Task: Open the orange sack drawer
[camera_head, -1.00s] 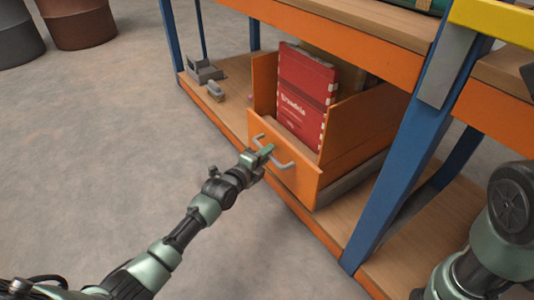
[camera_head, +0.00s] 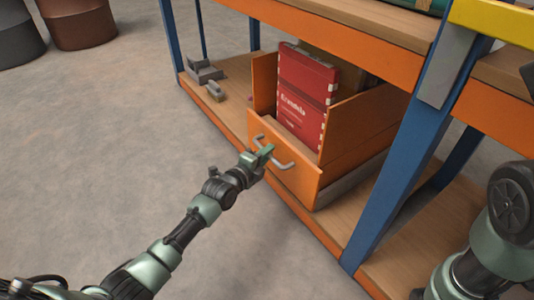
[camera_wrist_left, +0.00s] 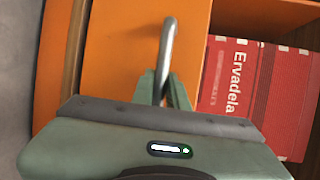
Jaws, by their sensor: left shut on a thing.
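The orange sack drawer (camera_head: 285,170) stands on the lower wooden shelf of the rack, pulled part of the way out, with its open top showing a red sack (camera_head: 305,95) inside. Its grey bar handle (camera_head: 284,166) is on the front panel. My left gripper (camera_head: 265,153) is shut on the handle. In the left wrist view the handle (camera_wrist_left: 167,50) runs between the two green fingers (camera_wrist_left: 163,90), and the red sack (camera_wrist_left: 250,95) lies to the right. My right arm shows at the right edge; its gripper is out of frame.
A blue rack post (camera_head: 405,165) stands right of the drawer. Grey metal parts (camera_head: 205,73) lie on the shelf to the left. Two barrels (camera_head: 80,22) stand at the far left. The floor (camera_head: 130,130) before the rack is clear.

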